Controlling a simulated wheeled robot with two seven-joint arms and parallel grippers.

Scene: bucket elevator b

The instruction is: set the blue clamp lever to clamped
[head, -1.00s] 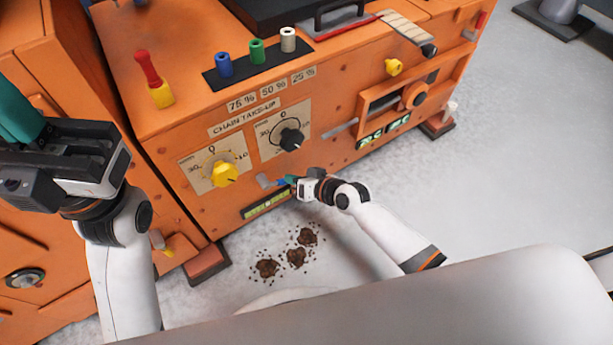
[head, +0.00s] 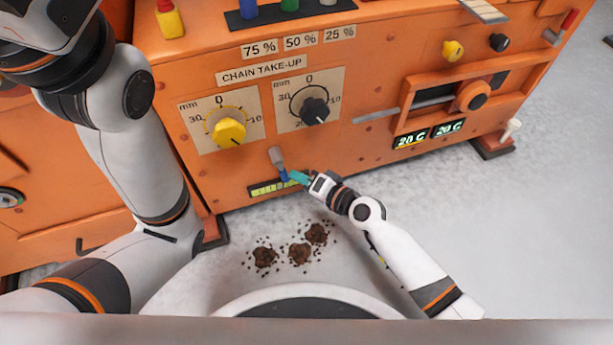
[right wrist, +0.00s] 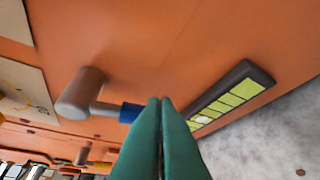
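The blue clamp lever has a grey round hub (head: 277,158) on the orange panel, below the dials. Its blue end (head: 284,175) points down and slightly right in the head view. In the right wrist view, the grey hub (right wrist: 80,92) is left of the fingers, and a grey rod leads to the blue end (right wrist: 129,113). My right gripper (head: 298,177) is at the blue end. Its teal fingers (right wrist: 160,101) are together, with the blue end partly hidden behind the left finger; I see no clear grip on it. My left gripper is out of view; only its arm shows.
A green level strip (head: 271,188) sits just below the lever. The yellow dial (head: 229,132) and black dial (head: 314,111) are above it. Brown clumps (head: 299,253) lie on the floor. The grey floor at right is clear.

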